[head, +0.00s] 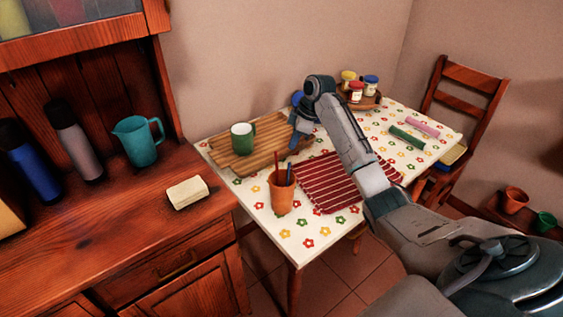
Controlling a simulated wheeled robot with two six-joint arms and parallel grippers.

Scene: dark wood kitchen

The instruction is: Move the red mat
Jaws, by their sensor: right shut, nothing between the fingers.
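The red mat (325,186), dark red with pale stripes, lies flat on the flower-patterned table (300,235). My right arm crosses over its right part and hides some of it. My right gripper (294,150) points down above the table, near the mat's far left edge and the right end of the wooden board. It is shut and holds nothing. Whether its tips touch the surface below is hard to tell. My left gripper is out of the picture.
A slatted board (215,152) with a green mug (242,138) lies left of the mat. A terracotta cup (281,194) with pens stands at the mat's left edge. Jars (356,92) on a round tray and rolled cloths (407,137) are farther back. A chair (468,105) stands right.

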